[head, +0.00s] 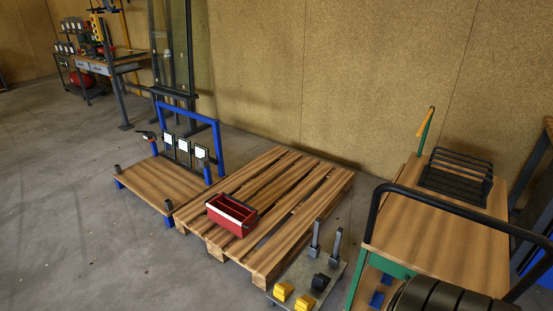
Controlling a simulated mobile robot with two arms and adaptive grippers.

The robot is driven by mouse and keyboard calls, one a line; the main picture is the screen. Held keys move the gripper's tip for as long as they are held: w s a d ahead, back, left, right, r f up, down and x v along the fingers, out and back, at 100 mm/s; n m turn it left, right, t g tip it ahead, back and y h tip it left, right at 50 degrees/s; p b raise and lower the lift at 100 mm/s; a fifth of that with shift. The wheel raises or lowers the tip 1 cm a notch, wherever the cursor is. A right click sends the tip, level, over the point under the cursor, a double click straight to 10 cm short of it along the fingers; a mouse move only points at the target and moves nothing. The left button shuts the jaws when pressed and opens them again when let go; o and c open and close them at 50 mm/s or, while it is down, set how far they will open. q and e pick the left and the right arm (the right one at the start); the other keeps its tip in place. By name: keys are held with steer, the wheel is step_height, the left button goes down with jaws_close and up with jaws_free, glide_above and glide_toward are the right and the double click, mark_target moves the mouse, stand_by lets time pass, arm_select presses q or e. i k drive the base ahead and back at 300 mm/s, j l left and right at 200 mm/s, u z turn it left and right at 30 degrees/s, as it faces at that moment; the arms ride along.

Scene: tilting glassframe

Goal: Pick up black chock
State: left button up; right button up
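The black chock (320,282) is a small dark block on a grey plate (290,278) on the floor, at the bottom middle of the head view. Two yellow chocks, one on the left (283,292) and one in front (304,304), lie beside it on the same plate. Two grey upright posts (315,240) stand at the plate's back edge, behind the black chock. Neither of my grippers shows in the head view, so their distance from the chock cannot be told.
A wooden pallet (262,257) bearing a red box (236,229) lies behind and left of the plate. A wood-topped cart (445,245) with a black rail stands close on the right. A low blue-framed platform (160,182) is farther left. Open floor (120,255) fills the left foreground.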

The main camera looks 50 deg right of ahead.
mark_target(320, 282)
steer(key=i+z, duration=0.15)
steer(key=i, duration=0.35)
steer(key=i+j+z, duration=0.1)
steer(key=i, duration=0.35)
steer(key=i+z, duration=0.2)
steer(key=z, duration=0.2)
steer(key=i+j+z, duration=0.1)
steer(key=z, duration=0.3)
steer(key=i+j+z, duration=0.2)
steer(key=z, duration=0.15)
steer(key=i+j+z, duration=0.2)
steer(key=z, duration=0.2)
